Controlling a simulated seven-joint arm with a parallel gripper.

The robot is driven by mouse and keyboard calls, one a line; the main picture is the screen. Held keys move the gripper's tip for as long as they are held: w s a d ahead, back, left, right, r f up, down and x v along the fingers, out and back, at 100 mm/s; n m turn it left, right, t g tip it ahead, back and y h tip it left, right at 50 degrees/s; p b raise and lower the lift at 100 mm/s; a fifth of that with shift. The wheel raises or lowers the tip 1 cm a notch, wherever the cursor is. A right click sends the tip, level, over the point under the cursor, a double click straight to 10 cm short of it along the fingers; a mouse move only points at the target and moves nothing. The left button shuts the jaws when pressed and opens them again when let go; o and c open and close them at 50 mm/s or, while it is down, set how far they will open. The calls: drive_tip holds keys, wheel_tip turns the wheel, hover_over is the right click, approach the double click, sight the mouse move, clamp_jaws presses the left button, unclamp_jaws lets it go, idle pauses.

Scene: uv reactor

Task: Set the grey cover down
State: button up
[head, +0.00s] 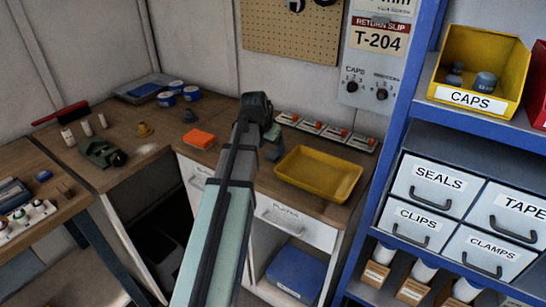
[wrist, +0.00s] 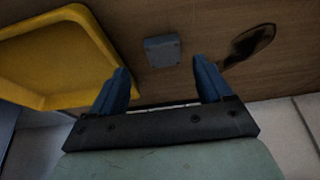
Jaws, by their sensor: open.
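A small square grey piece, seemingly the grey cover (wrist: 162,50), lies on the wooden worktop in the wrist view. It sits ahead of the gap between my fingertips, apart from both. My gripper (wrist: 162,84) is open, with its two blue fingers spread and nothing between them. In the head view my gripper (head: 273,145) is low over the bench, just left of the yellow tray (head: 290,185). I cannot make out the grey cover in the head view; my arm and gripper hide part of the bench there.
The yellow tray's rim (wrist: 92,45) is close to my left finger in the wrist view. A dark oval thing with a thin stem (wrist: 252,42) lies by the right finger. An orange block (head: 199,138) and a row of switches (head: 325,131) are also on the bench.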

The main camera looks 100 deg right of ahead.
sight(272, 154)
drive_tip(key=shift+x, duration=2.15)
drive_tip(key=shift+w+d, duration=0.15)
drive_tip(key=shift+w, duration=0.1)
drive_tip(key=shift+c, duration=0.3)
drive_tip(key=c, duration=1.2)
drive_tip(key=shift+r, duration=5)
